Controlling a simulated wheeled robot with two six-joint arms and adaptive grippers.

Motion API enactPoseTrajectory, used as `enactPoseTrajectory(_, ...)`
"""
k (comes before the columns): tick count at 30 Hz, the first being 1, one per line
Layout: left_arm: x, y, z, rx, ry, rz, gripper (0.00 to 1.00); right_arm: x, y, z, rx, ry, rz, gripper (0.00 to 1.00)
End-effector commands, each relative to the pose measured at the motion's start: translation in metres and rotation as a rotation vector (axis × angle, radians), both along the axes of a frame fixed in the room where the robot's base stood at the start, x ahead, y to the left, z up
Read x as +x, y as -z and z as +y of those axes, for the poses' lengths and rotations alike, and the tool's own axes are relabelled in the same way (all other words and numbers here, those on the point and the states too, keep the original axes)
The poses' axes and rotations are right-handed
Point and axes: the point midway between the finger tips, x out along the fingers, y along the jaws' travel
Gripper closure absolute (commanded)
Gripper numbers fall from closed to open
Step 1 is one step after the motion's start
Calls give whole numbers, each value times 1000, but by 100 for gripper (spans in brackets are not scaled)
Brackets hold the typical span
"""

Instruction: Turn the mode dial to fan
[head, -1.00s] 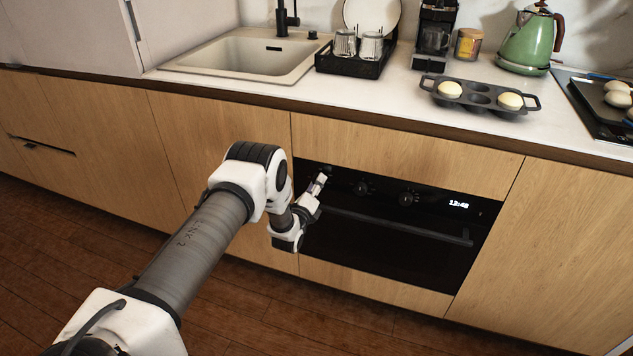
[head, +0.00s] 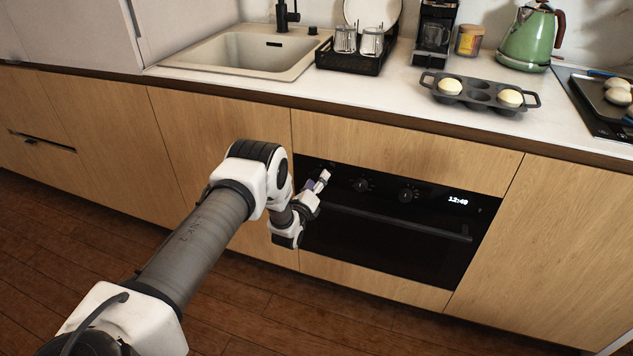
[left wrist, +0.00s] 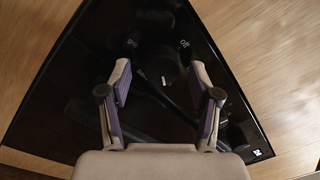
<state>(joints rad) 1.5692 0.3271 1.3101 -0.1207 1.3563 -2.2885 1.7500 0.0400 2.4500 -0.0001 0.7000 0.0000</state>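The black oven (head: 385,245) sits under the counter. In the left wrist view, a dark dial (left wrist: 165,70) with a small white mark lies between my left gripper's fingers. White labels surround it; "off" (left wrist: 184,43) is at its upper right, and others at its left are too blurred to read surely. My left gripper (left wrist: 162,85) is open, one finger on each side of the dial; I cannot tell whether they touch it. In the head view, the left gripper (head: 324,178) is at the panel's left end and hides most of that dial. My right gripper is not in view.
Two more black knobs, a middle one (head: 361,185) and a right one (head: 408,194), are right of the gripper, then a lit clock (head: 458,200). The oven handle (head: 400,224) runs below. The counter (head: 400,95) above holds a muffin tray (head: 480,96) and kettle (head: 530,38).

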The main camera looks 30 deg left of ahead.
Motion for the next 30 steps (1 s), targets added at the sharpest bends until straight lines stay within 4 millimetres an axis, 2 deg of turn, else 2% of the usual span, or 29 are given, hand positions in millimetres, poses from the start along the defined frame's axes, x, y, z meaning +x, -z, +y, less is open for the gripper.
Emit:
enactPoseTrajectory(7, -1, -1, 0, -1, 0, -2, 37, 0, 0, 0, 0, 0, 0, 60)
enactPoseTrajectory(10, -10, 0, -2, -1, -1, 1, 37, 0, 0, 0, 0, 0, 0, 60)
enactPoseTrajectory(14, -36, 2, -7, -2, -2, 3, 37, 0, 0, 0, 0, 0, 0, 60)
enactPoseTrajectory(21, -95, 5, -20, -3, 0, 3, 37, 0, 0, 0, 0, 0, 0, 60)
enactPoseTrajectory(25, -113, 5, -24, -1, -1, 1, 37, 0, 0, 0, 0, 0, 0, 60)
enactPoseTrajectory(30, -117, 5, -25, 0, 0, -1, 37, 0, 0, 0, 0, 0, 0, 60)
